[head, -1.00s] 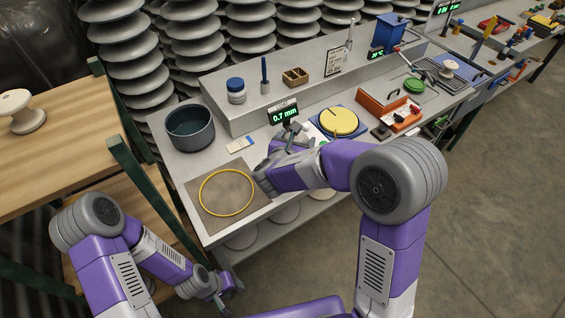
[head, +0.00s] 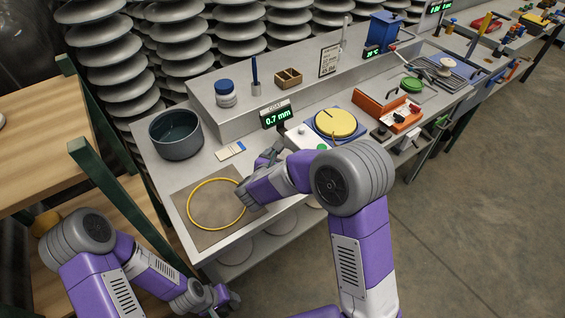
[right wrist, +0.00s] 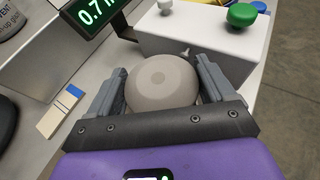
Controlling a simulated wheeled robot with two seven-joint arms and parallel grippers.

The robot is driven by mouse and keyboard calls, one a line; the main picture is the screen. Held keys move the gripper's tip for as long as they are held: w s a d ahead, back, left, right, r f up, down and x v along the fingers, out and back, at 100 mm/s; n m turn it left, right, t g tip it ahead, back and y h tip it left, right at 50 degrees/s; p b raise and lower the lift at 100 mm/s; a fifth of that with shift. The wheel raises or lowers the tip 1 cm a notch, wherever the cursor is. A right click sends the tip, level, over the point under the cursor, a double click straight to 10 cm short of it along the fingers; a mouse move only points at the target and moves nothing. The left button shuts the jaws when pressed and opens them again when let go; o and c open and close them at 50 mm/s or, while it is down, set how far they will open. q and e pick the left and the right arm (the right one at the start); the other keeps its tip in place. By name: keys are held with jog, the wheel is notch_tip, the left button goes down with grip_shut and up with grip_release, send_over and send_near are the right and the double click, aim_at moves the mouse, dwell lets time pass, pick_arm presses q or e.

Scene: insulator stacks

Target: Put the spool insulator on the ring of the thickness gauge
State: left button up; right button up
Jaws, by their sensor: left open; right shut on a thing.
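My right gripper (head: 254,178) is low over the bench, right of the yellow ring (head: 190,200) on the brown mat (head: 187,237). In the right wrist view its fingers (right wrist: 162,88) are shut on the spool insulator (right wrist: 160,80), a grey round body seen end-on; my gripper hides it in the head view. The thickness gauge has a green 0.7 mm display (head: 277,117) and a white box (head: 298,135) with a green button, just beyond the held insulator. I cannot tell which ring is the gauge's. My left gripper (head: 222,298) is open and empty, low in front of the bench.
A dark pot (head: 176,135) and a small colour card (head: 230,151) lie beyond the mat. A yellow disc on a blue base (head: 336,124) and an orange box (head: 385,106) stand to the right. A green-posted wooden shelf (head: 40,125) is at left.

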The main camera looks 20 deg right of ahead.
jog(key=shift+f, duration=0.6)
jog(key=shift+f, duration=0.1)
jog(key=o, duration=1.2)
jog(key=shift+f, duration=0.1)
jog(key=shift+r, duration=0.2)
jog(key=p+v, duration=0.2)
jog(key=v, duration=1)
